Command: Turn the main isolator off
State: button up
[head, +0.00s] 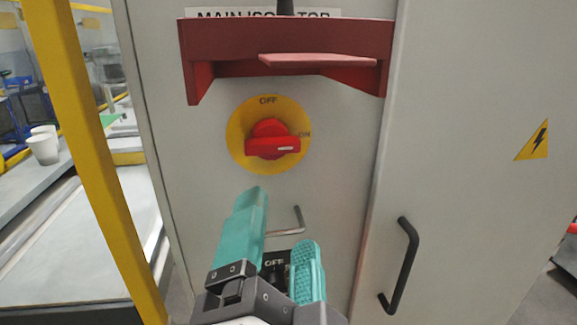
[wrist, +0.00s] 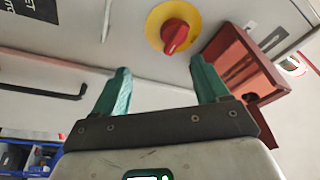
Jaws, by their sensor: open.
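The main isolator is a red rotary knob (head: 270,142) on a yellow disc (head: 238,140) on the grey cabinet door. OFF is printed at the disc's top and ON at its right. The knob's grip lies about level, its white mark towards ON. My gripper (head: 279,221) is open and empty, its teal fingers below the knob and apart from it. In the wrist view the knob (wrist: 175,37) shows beyond the gap between the open fingers (wrist: 160,70), nearer the right finger.
A dark red hood (head: 230,38) juts out above the knob, under a partly hidden MAIN ISOLATOR sign (head: 205,13). A bent metal rod (head: 299,222) is behind my fingers. A black handle (head: 408,265) is at right, a yellow post (head: 85,130) at left.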

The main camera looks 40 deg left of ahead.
aim_at(271, 154)
jog(key=shift+y, duration=0.4)
jog(key=x, duration=0.3)
jog(key=r+p+x, duration=0.1)
jog(key=x, duration=0.3)
jog(key=s+a+p+x, duration=0.1)
jog(key=x, duration=0.2)
jog(key=shift+w+a+r, duration=0.1)
jog(key=shift+w+r, duration=0.1)
jog(key=shift+c, duration=0.3)
